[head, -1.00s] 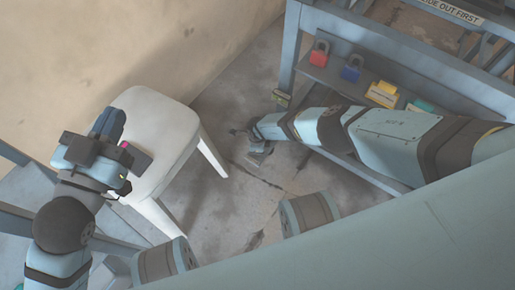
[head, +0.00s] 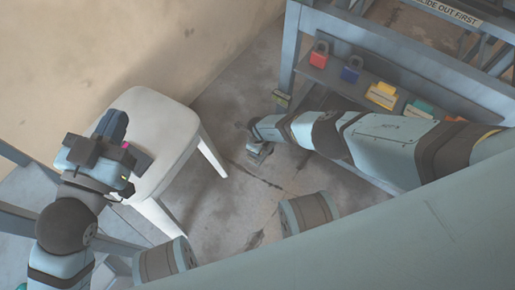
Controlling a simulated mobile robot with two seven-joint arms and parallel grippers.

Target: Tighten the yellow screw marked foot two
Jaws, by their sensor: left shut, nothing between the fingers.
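No yellow screw can be made out clearly. A small yellowish block (head: 282,98) sits on the blue-grey leg of the press frame (head: 289,50), but I cannot read a mark on it. My right arm reaches in from the right across the front of the frame. Its gripper (head: 259,152) is low over the floor near the foot of that leg, small and partly hidden, so its jaws cannot be judged. My left gripper (head: 112,122) is shut and empty, in front of the white stool at the left.
The white stool (head: 160,125) stands on the floor at the left. A shelf on the frame (head: 325,75) holds a red padlock (head: 319,56), a blue padlock (head: 351,70), a yellow block (head: 382,95) and a teal item (head: 420,108). Bare concrete floor (head: 225,195) lies between stool and frame.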

